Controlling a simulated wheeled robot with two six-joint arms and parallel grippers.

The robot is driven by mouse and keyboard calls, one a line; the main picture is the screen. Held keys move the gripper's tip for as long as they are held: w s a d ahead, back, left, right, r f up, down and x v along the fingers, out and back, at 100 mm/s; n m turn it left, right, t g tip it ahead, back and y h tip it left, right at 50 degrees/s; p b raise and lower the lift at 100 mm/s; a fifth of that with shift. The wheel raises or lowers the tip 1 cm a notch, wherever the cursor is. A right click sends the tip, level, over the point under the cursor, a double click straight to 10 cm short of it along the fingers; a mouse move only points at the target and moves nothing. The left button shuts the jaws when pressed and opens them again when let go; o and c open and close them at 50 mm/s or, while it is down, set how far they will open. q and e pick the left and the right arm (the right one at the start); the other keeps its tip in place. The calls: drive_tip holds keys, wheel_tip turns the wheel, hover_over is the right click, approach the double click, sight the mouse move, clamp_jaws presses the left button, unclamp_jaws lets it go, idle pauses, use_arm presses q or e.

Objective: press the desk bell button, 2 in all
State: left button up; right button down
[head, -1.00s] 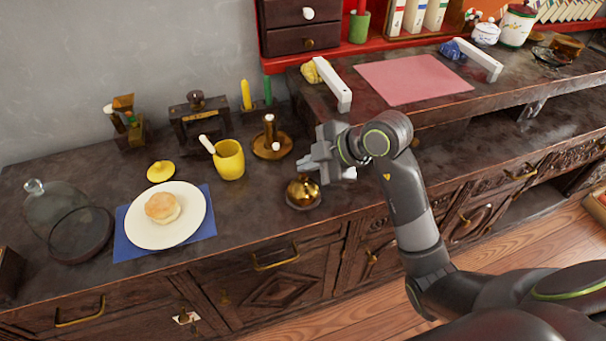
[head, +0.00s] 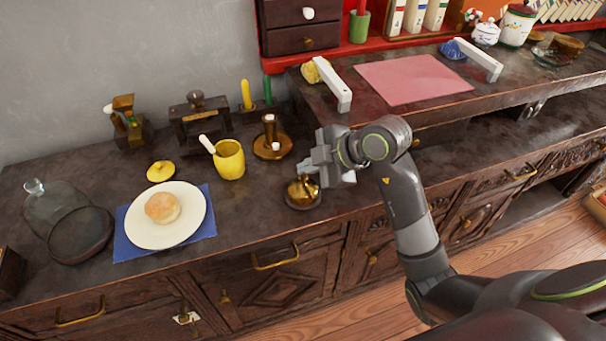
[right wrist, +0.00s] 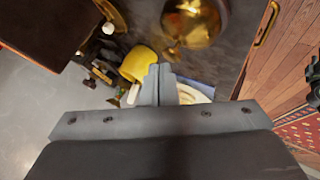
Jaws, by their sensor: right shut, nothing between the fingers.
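The desk bell (head: 303,195) is a brass dome on a dark base, standing on the counter near its front edge. In the right wrist view the bell (right wrist: 192,22) shows at the top, beyond and to the right of the fingertips. My right gripper (head: 318,168) is shut and empty, just above and beside the bell at its upper right. Its closed fingers show in the right wrist view (right wrist: 158,78). I cannot tell whether any part of it touches the bell. The bell's button is not clear. My left gripper is not in view.
A yellow mug (head: 229,160) and a brown candle holder (head: 272,145) stand behind the bell. A white plate (head: 190,228) with a bun lies on a blue cloth to the left. A raised counter with a pink mat (head: 413,80) is at the right.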

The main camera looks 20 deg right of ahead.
drive_tip(key=shift+f, duration=0.65)
idle(0.3)
drive_tip(key=shift+r, duration=0.1)
drive_tip(key=shift+r+p, duration=1)
drive_tip(key=shift+p, duration=0.05)
wheel_tip(320, 180, up, 5)
drive_tip(key=p, duration=0.5)
drive_tip(key=shift+p, duration=0.35)
idle(2.0)
